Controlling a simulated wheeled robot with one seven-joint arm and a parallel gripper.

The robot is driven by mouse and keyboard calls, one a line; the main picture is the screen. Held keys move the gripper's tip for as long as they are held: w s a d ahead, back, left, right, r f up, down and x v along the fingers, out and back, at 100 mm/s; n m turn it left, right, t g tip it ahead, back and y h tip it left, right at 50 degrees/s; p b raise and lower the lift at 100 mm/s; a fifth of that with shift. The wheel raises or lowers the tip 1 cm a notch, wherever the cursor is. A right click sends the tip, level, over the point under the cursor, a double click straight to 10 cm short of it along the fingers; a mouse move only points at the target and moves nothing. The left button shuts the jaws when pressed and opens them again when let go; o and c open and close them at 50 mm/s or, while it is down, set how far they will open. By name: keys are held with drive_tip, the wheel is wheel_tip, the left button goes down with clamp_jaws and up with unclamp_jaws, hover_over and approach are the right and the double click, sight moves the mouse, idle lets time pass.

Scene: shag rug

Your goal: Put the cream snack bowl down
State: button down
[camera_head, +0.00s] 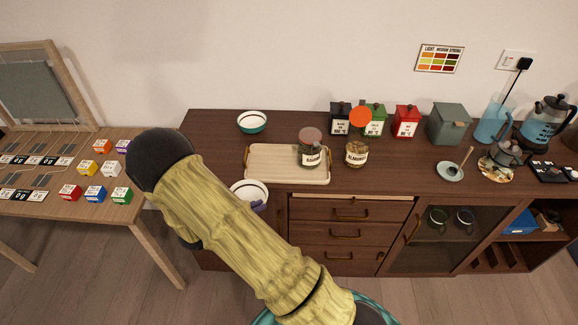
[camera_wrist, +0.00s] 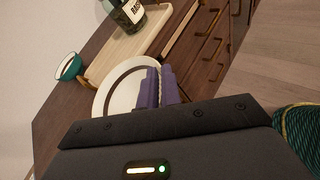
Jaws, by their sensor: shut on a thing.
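The cream snack bowl (camera_head: 246,189) is at the front left of the dark wooden sideboard (camera_head: 215,150), near its front edge. My gripper (camera_head: 260,207) has purple fingers and is shut on the bowl's rim on the near right side. In the wrist view the bowl (camera_wrist: 115,92) looks round and pale with its inside showing, and the purple fingers (camera_wrist: 158,88) pinch its rim. The bowl looks roughly level. I cannot tell whether its base touches the top. My arm hides part of the sideboard's left front.
A wooden tray (camera_head: 270,162) lies close beside the bowl, with a labelled jar (camera_head: 310,154) on it. Another jar (camera_head: 356,153) stands by its right end. A teal bowl (camera_head: 252,128) is at the back. The top's left part is clear.

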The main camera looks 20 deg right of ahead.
wheel_tip(320, 180, down, 6)
drive_tip(key=s+d+n+t+y, duration=0.1)
drive_tip(key=d+n+t, duration=0.1)
drive_tip(key=n+t, duration=0.1)
drive_tip(key=shift+s+y, duration=0.4)
drive_tip(key=shift+r, duration=0.1)
